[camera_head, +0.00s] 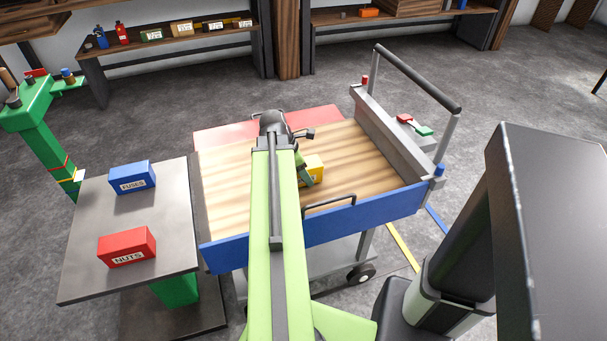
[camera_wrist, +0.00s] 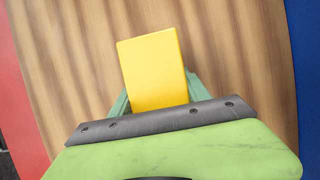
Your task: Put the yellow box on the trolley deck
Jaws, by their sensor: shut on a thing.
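The yellow box (camera_head: 313,170) shows partly behind my arm in the head view, over the wooden trolley deck (camera_head: 235,200). In the wrist view the yellow box (camera_wrist: 153,70) sits between the green fingers of my gripper (camera_wrist: 157,95), which is shut on it. The striped wood of the deck (camera_wrist: 70,60) fills the view behind the box. I cannot tell whether the box touches the deck or is held just above it. In the head view my gripper (camera_head: 306,172) is mostly hidden by my arm.
A side table (camera_head: 90,220) at left bears a blue FUSES box (camera_head: 132,178) and a red NUTS box (camera_head: 127,247). The trolley has a blue front board (camera_head: 365,215), a red far board (camera_head: 225,132) and a raised handle (camera_head: 420,80) at right. Much of the deck is clear.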

